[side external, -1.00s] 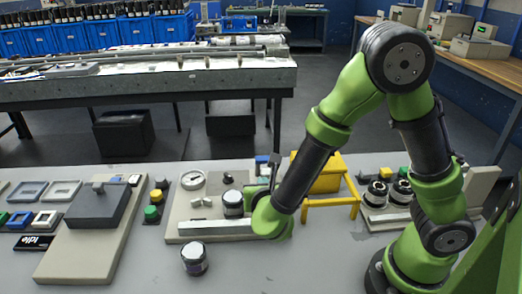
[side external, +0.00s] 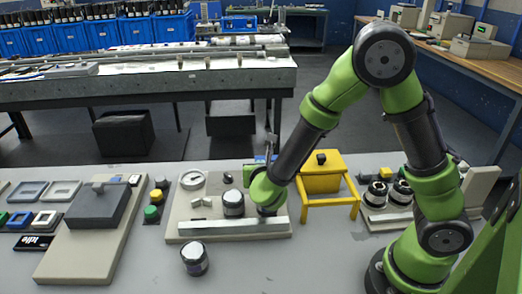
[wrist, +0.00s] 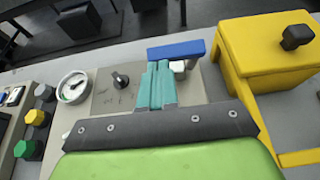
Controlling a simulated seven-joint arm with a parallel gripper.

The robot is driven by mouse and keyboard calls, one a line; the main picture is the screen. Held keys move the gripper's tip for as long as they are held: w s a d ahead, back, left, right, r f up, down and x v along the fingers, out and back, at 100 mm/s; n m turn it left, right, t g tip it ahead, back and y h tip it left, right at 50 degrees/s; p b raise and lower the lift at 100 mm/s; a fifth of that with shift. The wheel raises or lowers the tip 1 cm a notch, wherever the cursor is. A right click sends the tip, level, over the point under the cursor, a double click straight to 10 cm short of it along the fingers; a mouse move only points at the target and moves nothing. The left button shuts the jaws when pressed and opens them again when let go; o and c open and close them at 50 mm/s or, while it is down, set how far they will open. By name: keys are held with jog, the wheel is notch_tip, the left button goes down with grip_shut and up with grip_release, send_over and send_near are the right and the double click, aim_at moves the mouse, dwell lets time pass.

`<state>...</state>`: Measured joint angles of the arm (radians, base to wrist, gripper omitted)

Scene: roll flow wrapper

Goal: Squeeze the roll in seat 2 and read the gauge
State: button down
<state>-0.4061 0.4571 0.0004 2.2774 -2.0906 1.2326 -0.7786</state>
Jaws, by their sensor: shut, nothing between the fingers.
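A dark-banded, white-topped roll (side external: 232,204) stands upright on the beige gauge plate, just left of my wrist. A second similar roll (side external: 194,260) stands on the table in front. Two more rolls sit in a rack at the right, one of them here (side external: 376,193). I cannot tell which place is seat 2. The round white gauge (side external: 192,180) is at the plate's back left; it also shows in the wrist view (wrist: 72,87), too small to read. My gripper (wrist: 158,72) has its teal fingers together and empty, near a blue bar; its fingertips are hidden in the side view.
A yellow stand with a box (side external: 322,178) is right of my wrist. A pale bar (side external: 225,230) edges the plate's front. A black knob (wrist: 120,80) is beside the gauge. Coloured buttons (side external: 152,213) stand left. The front table is clear around the loose roll.

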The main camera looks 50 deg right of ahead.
jog(key=shift+d+r, duration=0.1)
jog(key=shift+w+d+r, duration=0.1)
jog(key=shift+w+r, duration=0.05)
jog(key=shift+w, duration=0.05)
